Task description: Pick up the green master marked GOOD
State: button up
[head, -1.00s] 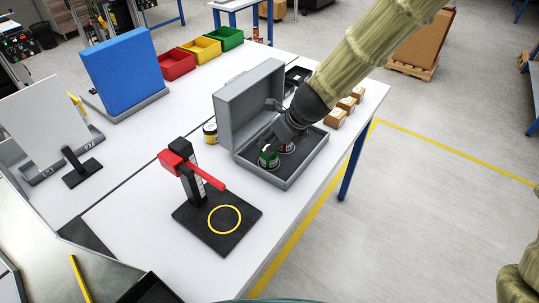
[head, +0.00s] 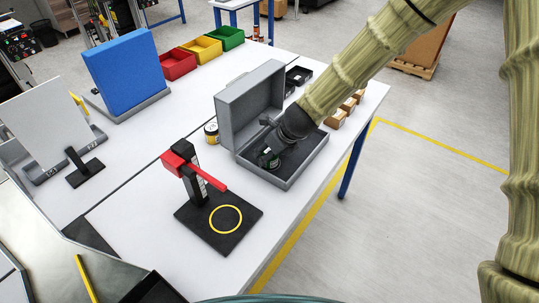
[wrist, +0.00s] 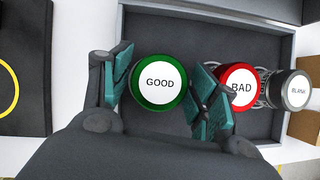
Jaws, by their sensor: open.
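The green master (wrist: 160,82), a round piece with a white GOOD label, sits in the grey case (head: 293,172). In the wrist view my gripper (wrist: 162,88) is open, with one teal-padded finger on each side of the green master. Its right finger stands in the gap between the green master and the red master (wrist: 240,87) marked BAD. In the head view my gripper (head: 268,158) is down inside the case and hides most of the masters. A grey master (wrist: 292,90) marked BLANK is right of the red one.
The raised case lid (head: 250,105) stands behind the masters. A black stand (head: 210,205) with a red lever and yellow ring is at the front left. Small brown boxes (head: 336,118) stand right of the case.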

jog(key=shift+f, duration=0.15)
jog(key=c, duration=1)
jog(key=shift+o, duration=0.2)
